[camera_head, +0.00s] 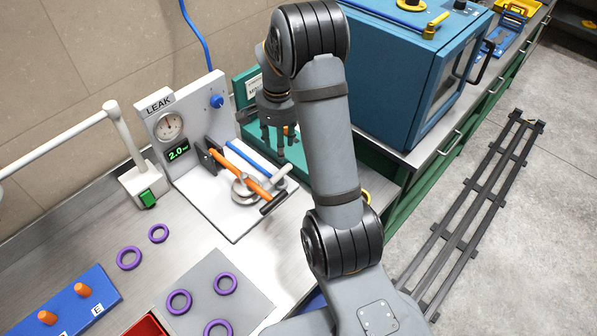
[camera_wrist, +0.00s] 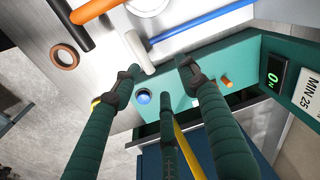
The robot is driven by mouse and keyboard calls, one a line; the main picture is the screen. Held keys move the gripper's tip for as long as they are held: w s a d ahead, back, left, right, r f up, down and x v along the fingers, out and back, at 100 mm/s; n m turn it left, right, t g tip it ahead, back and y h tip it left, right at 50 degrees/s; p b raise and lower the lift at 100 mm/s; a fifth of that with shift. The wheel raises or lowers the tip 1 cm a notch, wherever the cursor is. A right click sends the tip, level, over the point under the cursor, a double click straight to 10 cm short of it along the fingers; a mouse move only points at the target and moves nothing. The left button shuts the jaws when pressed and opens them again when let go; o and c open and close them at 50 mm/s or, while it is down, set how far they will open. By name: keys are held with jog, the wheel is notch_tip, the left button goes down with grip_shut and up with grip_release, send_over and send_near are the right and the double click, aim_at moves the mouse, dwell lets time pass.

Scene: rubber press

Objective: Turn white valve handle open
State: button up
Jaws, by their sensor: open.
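The white valve handle (camera_head: 280,173) is a short pale grip by the end of a blue rod (camera_head: 247,158) on the white leak-test stand (camera_head: 190,190). In the wrist view the white handle (camera_wrist: 139,53) shows at the upper middle, beside the blue rod (camera_wrist: 205,23). My gripper (camera_head: 279,138) hangs above and behind the handle, apart from it, by the green device. In the wrist view my gripper (camera_wrist: 160,75) has its green fingers spread with nothing between them. One fingertip appears close to the white handle in the picture; the gap in depth is unclear.
An orange bar (camera_head: 240,172) with a black end lies just left of the handle. The green device (camera_wrist: 225,65) has a blue button (camera_wrist: 143,96) and an orange knob (camera_wrist: 227,83) near my fingers. A blue cabinet (camera_head: 405,75) stands right. Purple rings (camera_head: 129,258) lie front left.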

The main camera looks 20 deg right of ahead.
aim_at(282, 173)
jog(key=s+m+g, duration=0.1)
jog(key=s+m, duration=0.1)
jog(key=shift+s+r+m, duration=0.15)
jog(key=shift+s+m, duration=0.2)
jog(key=shift+m, duration=0.05)
jog(key=shift+s+a+m, duration=0.3)
jog(key=shift+m, duration=0.1)
jog(key=shift+a+f, duration=0.1)
jog(key=shift+f, duration=0.15)
jog(key=f+p, duration=0.1)
jog(key=f, duration=0.4)
jog(key=f+p, duration=0.1)
jog(key=f, duration=0.4)
jog(key=shift+w+d, duration=0.15)
jog(key=shift+d, duration=0.05)
jog(key=shift+c, duration=0.8)
grip_shut()
